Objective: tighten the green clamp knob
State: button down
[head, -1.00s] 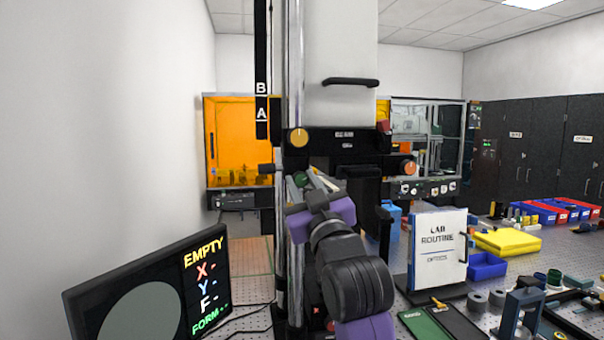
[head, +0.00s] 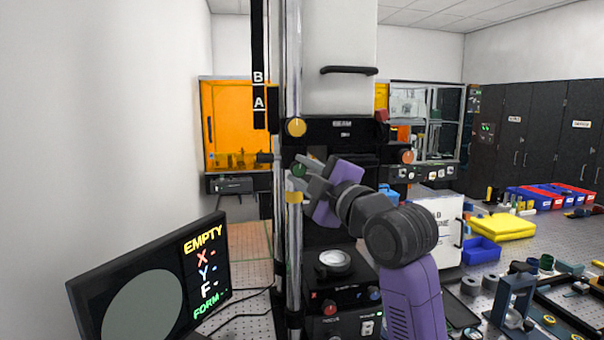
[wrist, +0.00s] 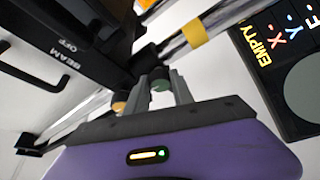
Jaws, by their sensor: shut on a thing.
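The green clamp knob (head: 299,170) is on the instrument's vertical column, below the yellow knob (head: 296,127). My gripper (head: 305,168) reaches it from the right, and its fingers are shut on it. In the wrist view the green knob (wrist: 160,79) sits between the two grey fingertips (wrist: 161,88). The fingers hide part of the knob in both views.
A yellow band (head: 294,197) circles the column just below the knob. A round stage (head: 334,262) stands below my arm. A monitor (head: 148,290) reading EMPTY is at lower left.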

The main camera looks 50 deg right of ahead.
jog(key=shift+r+n, duration=0.15)
jog(key=shift+n, duration=0.75)
jog(key=shift+g, duration=0.3)
jog(key=c, duration=1.1)
grip_release()
jog(key=b+v, duration=0.2)
jog(key=v, duration=0.5)
jog(key=shift+s+b, duration=0.3)
jog(key=shift+s, duration=0.1)
